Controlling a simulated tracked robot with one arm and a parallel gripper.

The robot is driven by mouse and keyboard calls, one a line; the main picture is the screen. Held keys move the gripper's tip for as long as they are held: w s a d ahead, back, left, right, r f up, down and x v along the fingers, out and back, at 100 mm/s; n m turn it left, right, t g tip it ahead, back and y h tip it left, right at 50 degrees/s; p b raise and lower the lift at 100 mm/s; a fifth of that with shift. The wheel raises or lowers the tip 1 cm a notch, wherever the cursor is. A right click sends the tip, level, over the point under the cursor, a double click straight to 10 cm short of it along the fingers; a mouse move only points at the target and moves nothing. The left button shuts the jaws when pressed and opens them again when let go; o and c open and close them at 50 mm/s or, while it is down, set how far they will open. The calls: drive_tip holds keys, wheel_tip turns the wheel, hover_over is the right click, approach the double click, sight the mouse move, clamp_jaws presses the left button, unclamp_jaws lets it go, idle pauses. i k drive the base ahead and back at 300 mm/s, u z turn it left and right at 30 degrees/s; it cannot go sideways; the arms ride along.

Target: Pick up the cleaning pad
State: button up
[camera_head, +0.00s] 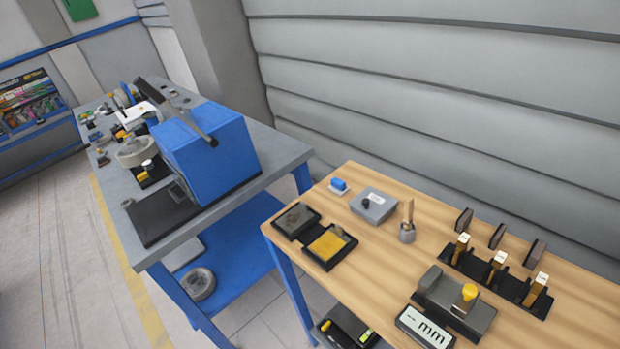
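Two things on the wooden table could be the cleaning pad, and I cannot tell which is. One is a flat yellow pad (328,243) lying in a black tray, near the table's left front edge. The other is a small blue block (339,184) on a pale base, near the table's far left corner. A grey pad (296,217) sits in a second black tray beside the yellow one. My gripper is not in view, and nothing is seen touching these things.
The wooden table (385,262) also holds a grey box (373,206), a brush in a grey holder (407,232), a black rack (497,281) with brass-coloured pieces and a gauge marked "mm" (425,328). A grey bench with a blue machine (205,155) stands left. Floor (50,250) is clear further left.

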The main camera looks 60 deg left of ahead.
sight(338, 186)
drive_tip(key=u, duration=3.1)
drive_tip(key=i, duration=1.75)
drive_tip(key=z, duration=2.25)
